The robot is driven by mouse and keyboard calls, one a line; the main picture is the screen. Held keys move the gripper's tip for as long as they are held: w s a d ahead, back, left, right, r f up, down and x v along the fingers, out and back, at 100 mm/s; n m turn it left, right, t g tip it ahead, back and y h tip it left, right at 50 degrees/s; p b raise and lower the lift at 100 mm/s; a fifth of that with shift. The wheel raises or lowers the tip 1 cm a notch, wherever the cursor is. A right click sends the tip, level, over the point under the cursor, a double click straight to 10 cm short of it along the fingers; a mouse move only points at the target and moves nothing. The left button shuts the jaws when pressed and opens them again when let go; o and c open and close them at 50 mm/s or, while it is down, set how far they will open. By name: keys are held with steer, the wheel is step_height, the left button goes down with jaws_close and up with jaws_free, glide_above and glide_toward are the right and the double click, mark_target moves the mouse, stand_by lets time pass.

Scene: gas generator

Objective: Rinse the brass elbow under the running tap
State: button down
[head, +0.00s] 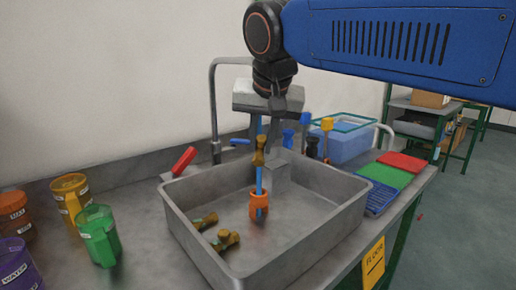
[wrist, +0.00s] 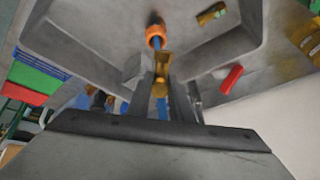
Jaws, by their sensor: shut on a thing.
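My gripper (head: 264,138), pointing down over the basin, is shut on a brass elbow (head: 258,152). The elbow also shows between the fingers in the wrist view (wrist: 162,63). A thin blue column (head: 259,178), which looks like the water stream, runs down in line with the elbow. Whether it strikes the elbow I cannot tell. Below is an orange ring-like piece (head: 258,206) in the grey basin (head: 320,233). The tap (head: 213,100) rises behind the basin; its spout end is hidden by my gripper. Two other brass elbows (head: 205,221) (head: 225,240) lie on the basin floor at left.
A red piece (head: 184,160) lies behind the basin. Green (head: 98,235), yellow (head: 71,197) and purple (head: 17,262) labelled containers stand at left. Red (head: 402,162), green (head: 386,175) and blue (head: 376,198) trays lie at right. A blue tub (head: 345,142) stands behind.

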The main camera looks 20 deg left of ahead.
steer(key=s+d, duration=0.3)
steer(key=s, duration=0.2)
steer(key=shift+d, duration=0.3)
stand_by(1.4)
steer(key=s+d+r, duration=0.2)
steer(key=s+r, duration=0.2)
steer(key=shift+d, duration=0.4)
stand_by(0.3)
stand_by(0.6)
